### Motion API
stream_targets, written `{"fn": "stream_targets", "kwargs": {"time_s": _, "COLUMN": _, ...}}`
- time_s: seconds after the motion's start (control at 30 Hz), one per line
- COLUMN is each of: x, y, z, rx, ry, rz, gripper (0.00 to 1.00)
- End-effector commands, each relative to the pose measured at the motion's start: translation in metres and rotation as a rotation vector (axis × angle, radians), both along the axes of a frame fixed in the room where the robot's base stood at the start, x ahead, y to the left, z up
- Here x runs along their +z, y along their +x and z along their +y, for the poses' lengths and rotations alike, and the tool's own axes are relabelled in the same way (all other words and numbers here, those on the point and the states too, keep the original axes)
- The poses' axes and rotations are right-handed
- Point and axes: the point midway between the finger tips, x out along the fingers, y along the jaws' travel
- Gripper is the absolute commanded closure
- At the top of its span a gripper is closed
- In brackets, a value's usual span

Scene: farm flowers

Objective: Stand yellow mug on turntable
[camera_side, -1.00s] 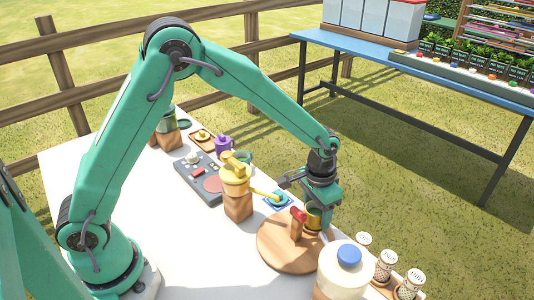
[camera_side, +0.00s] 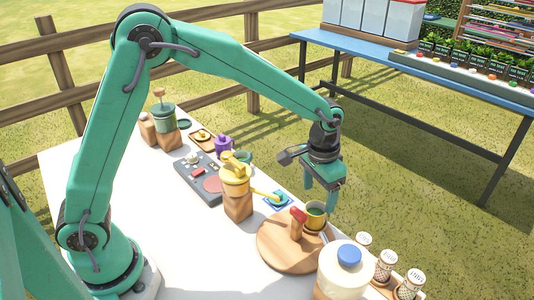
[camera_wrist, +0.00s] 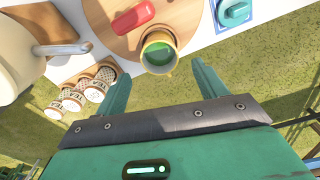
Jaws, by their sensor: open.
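The yellow mug (camera_side: 315,216) stands upright on the right part of the round wooden turntable (camera_side: 281,247), beside the turntable's red-topped wooden post (camera_side: 297,222). In the wrist view the mug (camera_wrist: 158,52) shows from above with green inside, near the turntable's edge (camera_wrist: 112,38). My gripper (camera_side: 331,200) is open and empty, above and beside the mug, apart from it. In the wrist view its two fingers (camera_wrist: 163,90) are spread wide with nothing between them.
A large cream jug with a blue lid (camera_side: 343,270) stands close to the turntable's front. Several patterned shakers (camera_side: 384,266) stand to its right. A yellow device on a wooden block (camera_side: 237,188) stands behind the turntable, near a blue dial (camera_side: 278,199).

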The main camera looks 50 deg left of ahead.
Motion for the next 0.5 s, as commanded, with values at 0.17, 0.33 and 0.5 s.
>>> {"fn": "stream_targets", "kwargs": {"time_s": 0.17, "x": 0.03, "y": -0.001, "z": -0.001, "rx": 0.0, "ry": -0.001, "rz": -0.003, "gripper": 0.29}}
{"fn": "stream_targets", "kwargs": {"time_s": 0.33, "x": 0.048, "y": -0.002, "z": -0.001, "rx": 0.0, "ry": 0.0, "rz": -0.002, "gripper": 0.29}}
{"fn": "stream_targets", "kwargs": {"time_s": 0.5, "x": 0.057, "y": -0.003, "z": -0.001, "rx": 0.0, "ry": 0.0, "rz": 0.0, "gripper": 0.29}}
